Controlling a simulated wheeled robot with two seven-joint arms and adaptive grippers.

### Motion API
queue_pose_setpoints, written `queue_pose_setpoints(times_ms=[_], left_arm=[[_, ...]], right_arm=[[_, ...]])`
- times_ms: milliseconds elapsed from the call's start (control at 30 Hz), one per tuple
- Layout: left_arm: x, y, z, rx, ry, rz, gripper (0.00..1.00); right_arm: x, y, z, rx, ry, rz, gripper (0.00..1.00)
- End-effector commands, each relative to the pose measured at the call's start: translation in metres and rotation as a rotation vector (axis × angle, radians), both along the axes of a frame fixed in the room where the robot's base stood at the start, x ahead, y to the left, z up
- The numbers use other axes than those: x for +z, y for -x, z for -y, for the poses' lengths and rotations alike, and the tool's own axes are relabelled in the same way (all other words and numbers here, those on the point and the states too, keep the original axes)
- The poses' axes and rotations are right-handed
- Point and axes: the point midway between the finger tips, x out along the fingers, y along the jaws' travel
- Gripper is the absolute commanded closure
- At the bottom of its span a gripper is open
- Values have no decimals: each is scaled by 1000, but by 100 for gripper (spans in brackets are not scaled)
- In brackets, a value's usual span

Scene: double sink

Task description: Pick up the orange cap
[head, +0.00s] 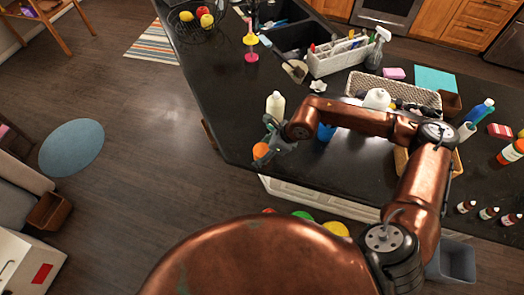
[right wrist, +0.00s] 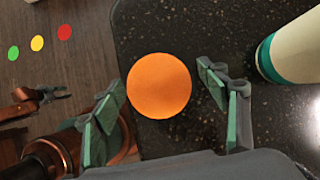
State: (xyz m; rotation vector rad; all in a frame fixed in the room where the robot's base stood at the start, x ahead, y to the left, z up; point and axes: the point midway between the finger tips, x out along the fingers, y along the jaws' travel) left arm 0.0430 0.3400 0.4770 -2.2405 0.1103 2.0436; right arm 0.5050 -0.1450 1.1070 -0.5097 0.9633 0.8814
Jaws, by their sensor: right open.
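The orange cap (head: 260,150) is at the left edge of the dark counter, near its front corner, beside my right gripper (head: 272,141). In the right wrist view the cap (right wrist: 159,86) is a plain round orange disc, seen from above. My right gripper (right wrist: 163,100) is open, with one green-padded finger on each side of the cap and gaps between. How far the fingertips stand above it is hard to tell. What looks like my left gripper (right wrist: 52,94) shows small at the left of the right wrist view; its jaw state is unclear.
A cream bottle (head: 275,105) stands behind the cap; its teal-banded body (right wrist: 285,50) is right of my gripper. A wicker tray (head: 393,92) and a white caddy (head: 336,57) lie farther back. Red, yellow and green discs (head: 303,215) are below the counter edge.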

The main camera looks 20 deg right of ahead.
Motion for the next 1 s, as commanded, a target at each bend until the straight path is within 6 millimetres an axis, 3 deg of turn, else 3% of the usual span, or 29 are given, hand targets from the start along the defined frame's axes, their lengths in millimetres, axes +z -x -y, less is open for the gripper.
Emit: queue_pose_setpoints(times_ms=[67, 533, 1000], left_arm=[[0, -1, 0, 0, 0, 2, 68], [0, -7, 0, -1, 1, 9, 68], [-8, -6, 0, -1, 1, 8, 68]], right_arm=[[0, 0, 0, 0, 0, 0, 32], [0, 0, 0, 0, 0, 0, 64], [11, -1, 0, 1, -1, 3, 65]])
